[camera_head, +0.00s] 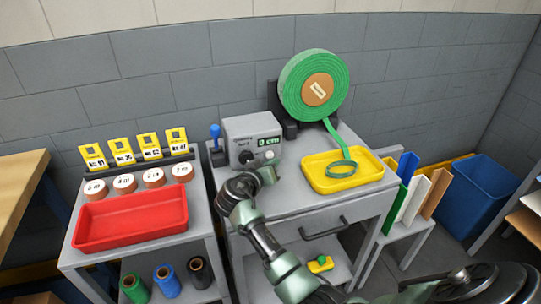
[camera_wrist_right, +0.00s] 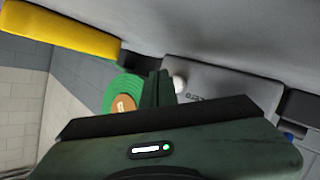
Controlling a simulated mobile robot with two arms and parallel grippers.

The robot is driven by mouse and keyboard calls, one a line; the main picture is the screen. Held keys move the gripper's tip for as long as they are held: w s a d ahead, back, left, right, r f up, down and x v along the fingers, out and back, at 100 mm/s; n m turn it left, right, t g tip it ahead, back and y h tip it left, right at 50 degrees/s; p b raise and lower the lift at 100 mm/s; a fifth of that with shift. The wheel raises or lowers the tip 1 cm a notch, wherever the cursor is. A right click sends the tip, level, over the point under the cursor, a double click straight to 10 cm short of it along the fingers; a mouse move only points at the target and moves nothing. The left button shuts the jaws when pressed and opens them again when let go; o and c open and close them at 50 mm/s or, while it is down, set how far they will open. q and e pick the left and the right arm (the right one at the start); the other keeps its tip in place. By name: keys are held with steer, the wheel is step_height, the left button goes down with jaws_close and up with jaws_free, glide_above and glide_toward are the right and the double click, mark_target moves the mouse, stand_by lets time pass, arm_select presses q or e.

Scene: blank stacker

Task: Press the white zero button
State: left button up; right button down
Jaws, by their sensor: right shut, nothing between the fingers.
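The grey box-shaped device (camera_head: 252,128) stands on the grey workbench, with a green "0 cm" display (camera_head: 268,142) and a black knob (camera_head: 246,157) on its front. A small round white button (camera_wrist_right: 180,84) shows in the right wrist view on the device's pale face, right beside my fingertips. In the head view the button is hard to make out near my gripper. My right gripper (camera_head: 268,174) is shut and empty, just in front of the device's lower right. It also shows in the right wrist view (camera_wrist_right: 158,86). Whether it touches the button I cannot tell. My left gripper is not in view.
A green tape roll (camera_head: 298,80) stands behind, its strip hanging into a yellow tray (camera_head: 376,168). A blue-topped lever (camera_head: 215,131) is left of the device. A red tray (camera_head: 130,222) and several yellow cards stand on the left cart. A blue bin (camera_head: 480,198) is at right.

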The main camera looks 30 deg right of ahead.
steer(key=shift+s+a+p, duration=0.2)
steer(key=shift+s+p, duration=0.2)
steer(key=shift+s, duration=0.15)
steer(key=shift+s+a+p, duration=0.2)
steer(key=shift+s+p, duration=0.2)
steer(key=shift+s, duration=0.55)
steer(key=shift+s+a+p, duration=0.2)
steer(key=shift+s+p, duration=0.15)
steer(key=shift+s, duration=0.6)
steer(key=shift+f, duration=0.1)
